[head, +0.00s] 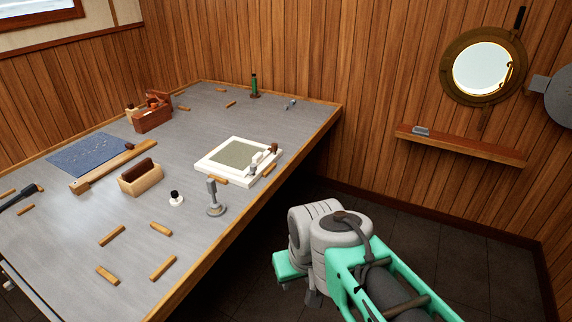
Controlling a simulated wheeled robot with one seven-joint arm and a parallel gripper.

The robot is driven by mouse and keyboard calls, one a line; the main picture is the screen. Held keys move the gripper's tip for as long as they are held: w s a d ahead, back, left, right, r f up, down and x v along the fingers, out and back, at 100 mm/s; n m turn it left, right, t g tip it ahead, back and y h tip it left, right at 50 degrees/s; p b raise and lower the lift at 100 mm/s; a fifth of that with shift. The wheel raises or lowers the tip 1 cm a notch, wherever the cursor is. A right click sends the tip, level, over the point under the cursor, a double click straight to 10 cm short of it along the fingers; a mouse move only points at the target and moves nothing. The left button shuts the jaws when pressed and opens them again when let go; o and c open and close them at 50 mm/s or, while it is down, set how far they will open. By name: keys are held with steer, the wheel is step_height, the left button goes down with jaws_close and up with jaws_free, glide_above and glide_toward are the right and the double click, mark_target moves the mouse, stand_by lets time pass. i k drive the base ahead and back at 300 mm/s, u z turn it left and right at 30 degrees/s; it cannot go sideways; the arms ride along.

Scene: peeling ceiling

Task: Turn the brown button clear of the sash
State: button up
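A white-framed sash (212,168) with a grey-green pane lies on the grey bench top near its right edge. A small brown piece (273,148), which looks like the brown button, is at the sash's right side. A pale piece (257,159) is just left of it on the frame. Which way the button is turned is too small to tell. My arm, teal and grey, stands at the lower right, off the bench edge and apart from the sash. My gripper's fingers cannot be made out; the arm's links hide that end.
A grey metal post on a round base (215,208) and a white knob with a black top (177,199) stand in front of the sash. Wooden strips (163,268) lie around it. A brush-like block (141,180) is to the left. The wall shelf (460,144) is at right.

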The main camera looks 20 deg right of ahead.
mark_target(274, 148)
steer(key=z, duration=1)
steer(key=i, duration=1.15)
steer(key=u, duration=0.55)
steer(key=i, duration=0.9)
steer(key=u, duration=0.75)
